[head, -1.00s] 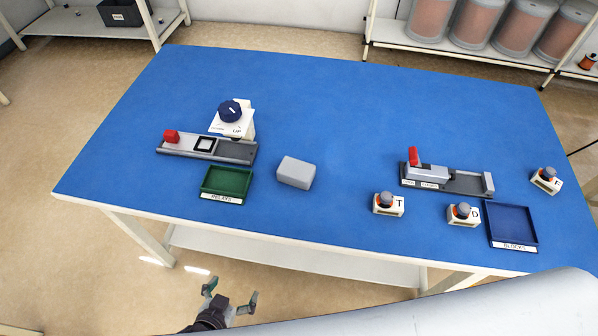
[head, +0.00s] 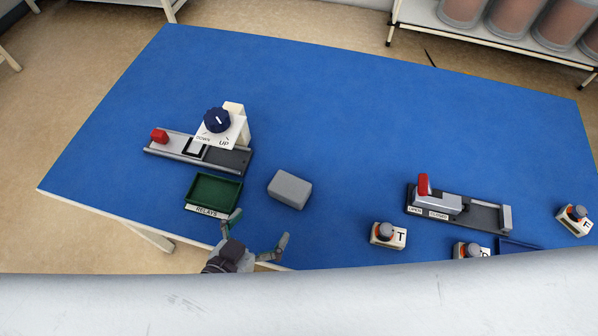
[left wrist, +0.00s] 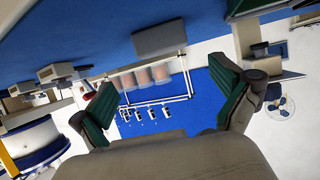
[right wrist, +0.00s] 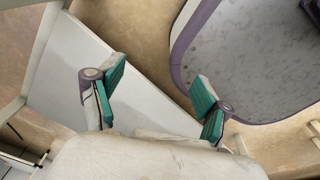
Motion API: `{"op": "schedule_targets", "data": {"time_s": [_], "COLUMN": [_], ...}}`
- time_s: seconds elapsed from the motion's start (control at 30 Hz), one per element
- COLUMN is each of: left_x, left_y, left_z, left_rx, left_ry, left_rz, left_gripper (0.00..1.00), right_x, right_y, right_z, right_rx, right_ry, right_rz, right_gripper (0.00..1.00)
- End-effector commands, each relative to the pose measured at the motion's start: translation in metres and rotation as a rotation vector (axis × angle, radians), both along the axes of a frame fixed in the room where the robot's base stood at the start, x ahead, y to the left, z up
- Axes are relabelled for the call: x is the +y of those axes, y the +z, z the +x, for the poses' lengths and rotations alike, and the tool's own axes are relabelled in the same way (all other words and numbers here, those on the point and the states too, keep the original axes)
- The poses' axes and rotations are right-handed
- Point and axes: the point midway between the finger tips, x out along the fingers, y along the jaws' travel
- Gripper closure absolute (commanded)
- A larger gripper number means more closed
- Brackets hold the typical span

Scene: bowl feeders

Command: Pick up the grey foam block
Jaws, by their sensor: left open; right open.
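The grey foam block (head: 290,189) lies on the blue table, right of the green RELAYS tray (head: 214,190). My left gripper (head: 262,226) is open and empty at the table's front edge, in front of the block and apart from it. In the left wrist view, a grey block shape (left wrist: 160,38), apparently the foam block, shows beyond the open fingers (left wrist: 165,78). My right gripper (right wrist: 158,72) is open and empty in the right wrist view, and it is out of the head view.
A fixture with a red part (head: 159,136) and a blue dial (head: 217,120) stand behind the tray. A clamp with a red lever (head: 424,184) and button boxes (head: 388,235) stand right. The table's middle (head: 330,120) is clear. A pale shelf (right wrist: 75,70) lies below my right gripper.

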Motion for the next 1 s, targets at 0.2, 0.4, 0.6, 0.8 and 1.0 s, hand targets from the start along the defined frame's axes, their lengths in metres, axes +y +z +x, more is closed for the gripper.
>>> {"op": "schedule_targets", "data": {"time_s": [0.2,0.4,0.6,0.8,1.0], "left_x": [-0.018,-0.034,-0.040,-0.053,-0.063], "left_y": [-0.012,-0.026,-0.030,-0.031,-0.041], "left_z": [0.032,0.058,0.070,0.096,0.111], "left_rx": [-0.004,-0.002,-0.001,-0.003,-0.001], "left_ry": [0.001,0.000,0.000,0.001,-0.001], "left_rz": [-0.001,-0.001,-0.001,0.000,0.000], "left_gripper": [0.00,0.00,0.00,0.00,0.00], "right_x": [0.002,0.017,0.017,0.013,0.009], "right_y": [0.004,0.005,0.007,0.018,0.018], "right_z": [-0.017,-0.038,-0.029,-0.016,-0.017], "right_rx": [0.024,0.054,0.041,0.022,0.022], "right_ry": [0.000,-0.002,-0.001,-0.001,-0.003], "right_rz": [0.002,0.018,0.020,0.015,0.011], "right_gripper": [0.23,0.23,0.23,0.23,0.23]}}
